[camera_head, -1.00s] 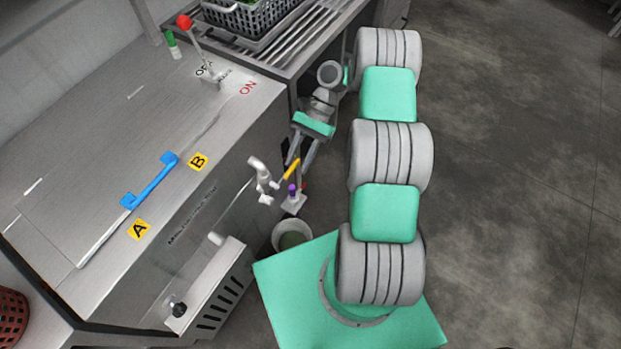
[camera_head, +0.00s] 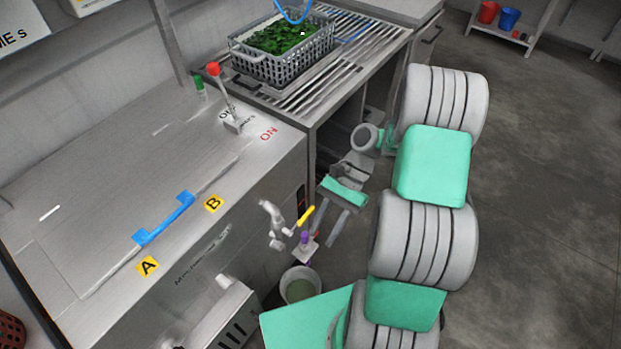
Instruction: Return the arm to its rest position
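My arm, in teal and grey segments, rises on the right side of the head view and folds down toward the front of the steel washer. My gripper (camera_head: 341,219) hangs in front of the washer's front face. Its two grey fingers are spread apart with nothing between them. Its fingers are to the right of a white tap-like fitting with a yellow handle (camera_head: 305,216), and I cannot tell the exact gap.
The washer lid (camera_head: 120,190) has a blue handle (camera_head: 165,219) between labels A and B. A red-knobbed lever (camera_head: 222,95) stands near ON. A grey basket of greens (camera_head: 262,66) sits on the slatted rack (camera_head: 345,62). A bucket (camera_head: 300,287) stands below the fitting.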

